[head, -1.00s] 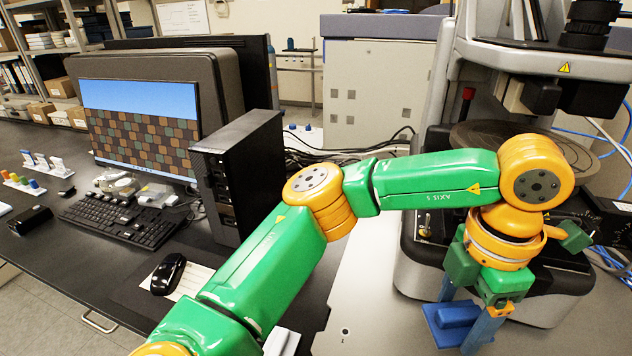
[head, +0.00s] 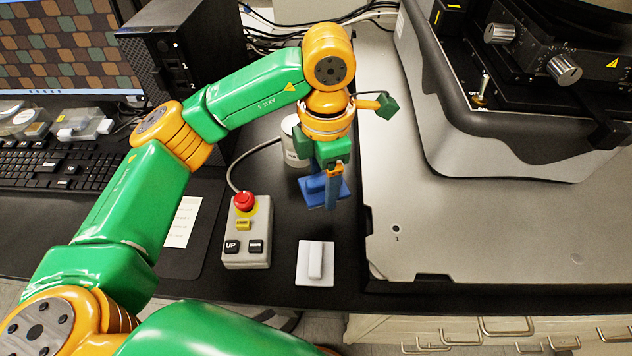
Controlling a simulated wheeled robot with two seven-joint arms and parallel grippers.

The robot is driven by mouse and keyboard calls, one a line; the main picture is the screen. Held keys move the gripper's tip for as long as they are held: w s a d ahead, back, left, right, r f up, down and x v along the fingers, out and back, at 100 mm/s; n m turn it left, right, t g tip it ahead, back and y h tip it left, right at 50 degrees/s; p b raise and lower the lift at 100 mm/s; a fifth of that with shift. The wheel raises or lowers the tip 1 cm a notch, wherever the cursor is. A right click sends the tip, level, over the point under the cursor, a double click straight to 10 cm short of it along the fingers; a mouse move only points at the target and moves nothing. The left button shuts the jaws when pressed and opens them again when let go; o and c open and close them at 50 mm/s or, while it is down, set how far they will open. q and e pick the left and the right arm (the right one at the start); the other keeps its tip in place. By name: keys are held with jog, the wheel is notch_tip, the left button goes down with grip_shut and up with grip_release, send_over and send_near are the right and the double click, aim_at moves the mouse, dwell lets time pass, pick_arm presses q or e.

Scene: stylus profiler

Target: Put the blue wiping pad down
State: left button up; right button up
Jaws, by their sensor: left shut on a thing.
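The blue wiping pad (head: 342,190) is a flat blue piece with a raised grip. It hangs under my left gripper (head: 322,186), whose blue fingers are shut on its grip. The pad is over the black table, left of the grey instrument base plate; I cannot tell whether it touches the table. The gripper points down and its fingers partly cover the pad. My right gripper is not in view.
A white pad with a raised grip (head: 315,262) lies on the table in front of the blue pad. A control box (head: 246,240) with a red button stands to its left. A white container (head: 293,145) stands behind my gripper. The grey base plate (head: 470,230) is to the right.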

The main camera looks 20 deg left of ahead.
aim_at(320, 179)
pick_arm(q)
jog(key=f, duration=0.1)
jog(key=w+a+f, duration=0.1)
jog(key=w+f+p, duration=0.1)
jog(key=shift+a+f, duration=0.2)
jog(key=shift+f, duration=0.05)
notch_tip(320, 179, down, 2)
jog(key=shift+f+p, duration=0.2)
jog(key=shift+p, duration=0.35)
jog(key=shift+f+b, duration=0.35)
jog(key=shift+b, duration=0.05)
jog(key=o, duration=1.1)
jog(key=shift+o, duration=0.2)
jog(key=shift+r+p, duration=0.45)
jog(key=shift+p, duration=0.05)
notch_tip(320, 179, up, 3)
jog(key=shift+f+b, duration=0.15)
jog(key=shift+b, duration=0.7)
notch_tip(320, 179, up, 9)
jog(key=shift+f, duration=0.1)
